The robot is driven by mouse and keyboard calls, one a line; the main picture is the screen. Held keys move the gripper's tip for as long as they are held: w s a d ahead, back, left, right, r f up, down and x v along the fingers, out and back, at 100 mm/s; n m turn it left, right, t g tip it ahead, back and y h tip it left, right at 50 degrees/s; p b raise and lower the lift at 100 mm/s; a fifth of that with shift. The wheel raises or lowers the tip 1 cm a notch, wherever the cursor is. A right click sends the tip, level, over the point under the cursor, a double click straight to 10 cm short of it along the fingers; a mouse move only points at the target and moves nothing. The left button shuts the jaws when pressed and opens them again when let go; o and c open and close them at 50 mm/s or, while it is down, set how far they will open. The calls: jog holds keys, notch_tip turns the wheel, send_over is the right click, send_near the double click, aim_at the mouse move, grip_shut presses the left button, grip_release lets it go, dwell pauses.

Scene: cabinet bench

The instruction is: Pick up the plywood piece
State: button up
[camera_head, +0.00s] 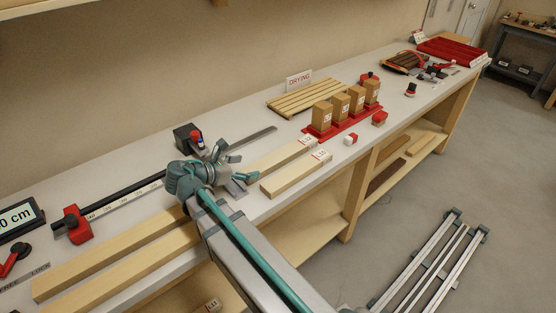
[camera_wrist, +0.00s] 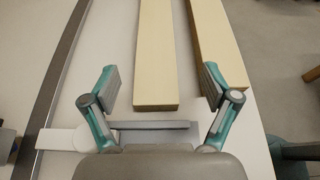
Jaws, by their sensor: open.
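No piece is readably marked as plywood, so I cannot tell which one it is. Two pale, flat wooden boards with small white labels lie on the bench just beyond my gripper (camera_head: 246,183): a rear board (camera_head: 282,156) and a front board (camera_head: 292,176). In the wrist view, my gripper (camera_wrist: 160,86) is open and empty. The near end of the left board (camera_wrist: 156,70) shows between its two fingers, with space on both sides. The right board (camera_wrist: 216,30) runs beyond the right finger. I cannot tell the gripper's height above the bench.
A dark metal strip (camera_wrist: 62,75) lies left of the boards. A red rack (camera_head: 331,130) with upright labelled blocks and a slatted drying rack (camera_head: 305,97) stand farther along. Two long boards (camera_head: 120,262) and a red clamp (camera_head: 77,225) lie nearer. The bench's front edge is close.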

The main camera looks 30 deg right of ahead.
aim_at(265, 163)
jog(key=shift+w+p+x, duration=0.2)
jog(key=shift+p+x, duration=0.15)
jog(key=shift+x, duration=1.65)
jog(key=shift+w+p+x, duration=0.15)
jog(key=shift+p+x, duration=0.2)
jog(key=shift+x, duration=1.65)
jog(key=shift+a, duration=0.1)
jog(key=c, duration=1.5)
